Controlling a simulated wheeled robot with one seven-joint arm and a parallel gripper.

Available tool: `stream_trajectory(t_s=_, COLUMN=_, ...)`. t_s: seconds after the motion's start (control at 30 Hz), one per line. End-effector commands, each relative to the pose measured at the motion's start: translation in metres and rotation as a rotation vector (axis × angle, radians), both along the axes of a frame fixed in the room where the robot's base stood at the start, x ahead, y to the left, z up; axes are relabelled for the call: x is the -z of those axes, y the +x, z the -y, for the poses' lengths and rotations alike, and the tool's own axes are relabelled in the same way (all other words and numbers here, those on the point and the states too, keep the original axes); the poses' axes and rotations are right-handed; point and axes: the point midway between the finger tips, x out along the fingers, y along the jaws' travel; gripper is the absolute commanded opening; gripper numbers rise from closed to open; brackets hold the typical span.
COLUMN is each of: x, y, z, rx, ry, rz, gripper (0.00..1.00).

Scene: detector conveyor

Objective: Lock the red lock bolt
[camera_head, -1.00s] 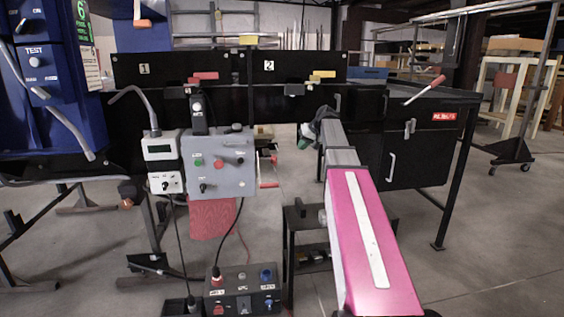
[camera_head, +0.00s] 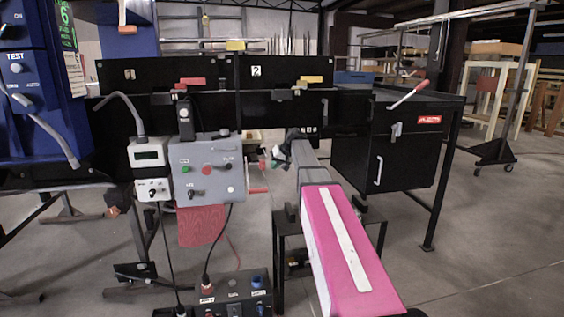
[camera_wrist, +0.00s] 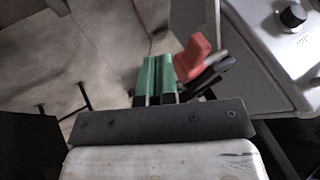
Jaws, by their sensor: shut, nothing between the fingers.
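In the head view a red handle (camera_head: 190,82) sits on the black panel marked 1, apart from my gripper. My gripper (camera_head: 277,160) is at the end of the pink arm, right of the grey control box. Its green fingers (camera_wrist: 157,72) show together, shut and empty, in the wrist view. I cannot tell which red part in the head view this is. A red horizontal handle (camera_head: 258,190) also shows below my gripper.
The grey control box (camera_head: 208,172) stands close on the left, with a knob (camera_wrist: 291,16) in the wrist view. A yellow handle (camera_head: 312,79) is on panel 2. A black cabinet (camera_head: 385,150) is at right. A small black stand is beneath my arm.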

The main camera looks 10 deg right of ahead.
Motion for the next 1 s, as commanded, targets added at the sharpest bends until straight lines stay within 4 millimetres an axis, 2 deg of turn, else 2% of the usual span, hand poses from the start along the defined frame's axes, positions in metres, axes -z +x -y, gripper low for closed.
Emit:
stream_trajectory(t_s=0.03, x=0.0, y=-0.001, z=-0.008, rx=-0.002, ry=-0.001, rz=0.0, gripper=0.0)
stream_trajectory(t_s=0.2, x=0.0, y=-0.001, z=-0.02, rx=0.0, ry=-0.001, rz=0.001, gripper=0.0)
stream_trajectory(t_s=0.67, x=0.0, y=0.0, z=-0.025, rx=0.0, ry=-0.001, rz=0.0, gripper=0.0)
stream_trajectory(t_s=0.9, x=0.0, y=-0.001, z=-0.051, rx=-0.002, ry=-0.001, rz=0.0, gripper=0.0)
stream_trajectory(t_s=1.0, x=0.0, y=-0.001, z=-0.056, rx=-0.001, ry=-0.001, rz=0.0, gripper=0.0)
